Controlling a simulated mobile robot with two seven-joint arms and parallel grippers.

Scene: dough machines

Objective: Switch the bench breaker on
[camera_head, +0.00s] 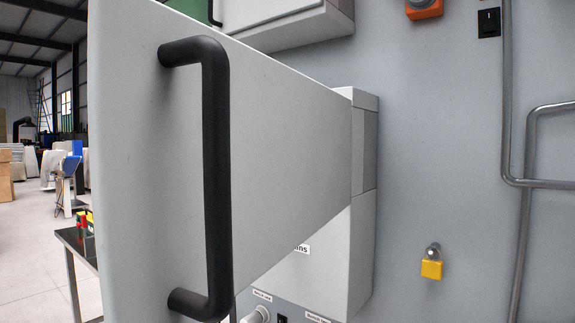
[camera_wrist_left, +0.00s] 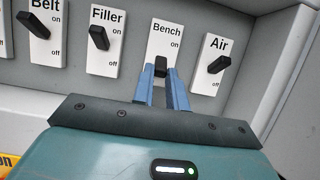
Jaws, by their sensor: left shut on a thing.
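The bench breaker (camera_wrist_left: 160,66) is a small black lever on a white plate marked "Bench", with "on" above and "off" below. It shows in the left wrist view, between the "Filler" and "Air" breakers. My left gripper (camera_wrist_left: 160,74) has its two blue fingers shut on this lever, one on each side. The fingers hide the lower part of its plate, and I cannot tell clearly which way the lever is tipped. In the head view the open grey cabinet door (camera_head: 280,130) hides the breakers and my left gripper. My right gripper is in neither view.
The Belt (camera_wrist_left: 33,24), Filler (camera_wrist_left: 98,37) and Air (camera_wrist_left: 219,65) levers sit close beside my fingers. The door's black handle (camera_head: 216,180) juts out in the head view. A yellow padlock (camera_head: 431,269) and grey pipes (camera_head: 524,180) are on the wall at right.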

